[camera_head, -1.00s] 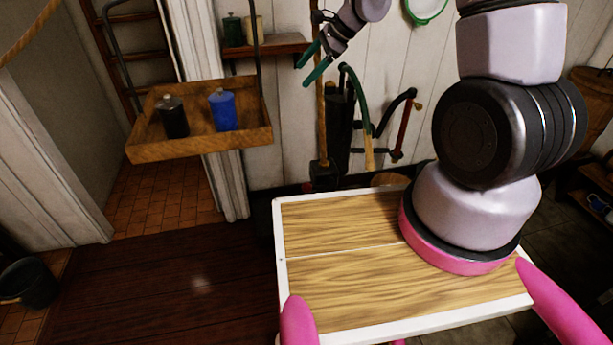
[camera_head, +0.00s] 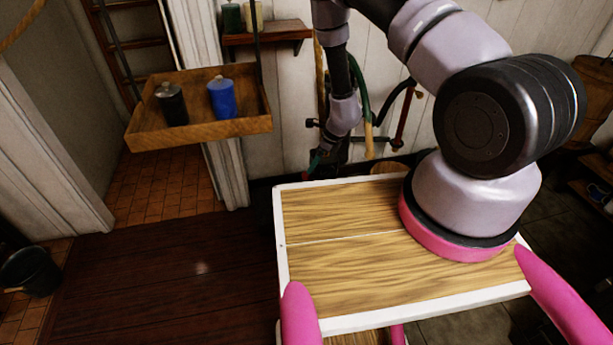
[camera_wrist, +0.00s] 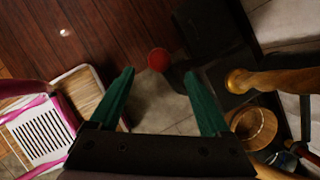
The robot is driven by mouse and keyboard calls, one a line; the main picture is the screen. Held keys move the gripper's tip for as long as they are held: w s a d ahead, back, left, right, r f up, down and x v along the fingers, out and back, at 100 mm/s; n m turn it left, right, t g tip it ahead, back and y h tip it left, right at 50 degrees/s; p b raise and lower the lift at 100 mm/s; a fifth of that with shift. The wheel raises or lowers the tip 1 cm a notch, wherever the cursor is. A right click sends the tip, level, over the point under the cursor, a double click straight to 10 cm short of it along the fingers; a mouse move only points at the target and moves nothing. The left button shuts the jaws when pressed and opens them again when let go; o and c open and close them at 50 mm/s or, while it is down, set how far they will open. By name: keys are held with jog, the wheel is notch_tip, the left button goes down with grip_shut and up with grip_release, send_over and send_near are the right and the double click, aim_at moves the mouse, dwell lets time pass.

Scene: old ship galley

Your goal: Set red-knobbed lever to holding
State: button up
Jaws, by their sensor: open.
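The red knob (camera_wrist: 158,60) shows in the wrist view, just beyond the tips of my gripper (camera_wrist: 159,76) and roughly midway between them. My gripper's teal fingers are spread open, with nothing between them. I cannot tell whether the knob touches a finger; it looks a little apart. The lever's dark shaft is hard to make out, and its setting cannot be read.
In the wrist view a wooden handle (camera_wrist: 275,80) with a rounded end and a round wooden tub (camera_wrist: 254,124) lie right of my gripper. In the head view a hanging tray (camera_head: 198,132) holds a black and a blue canister. Dark floorboards (camera_head: 170,280) at left are clear.

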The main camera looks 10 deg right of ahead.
aim_at(306, 175)
jog(key=x, duration=0.8)
jog(key=shift+f, duration=0.25)
grip_shut()
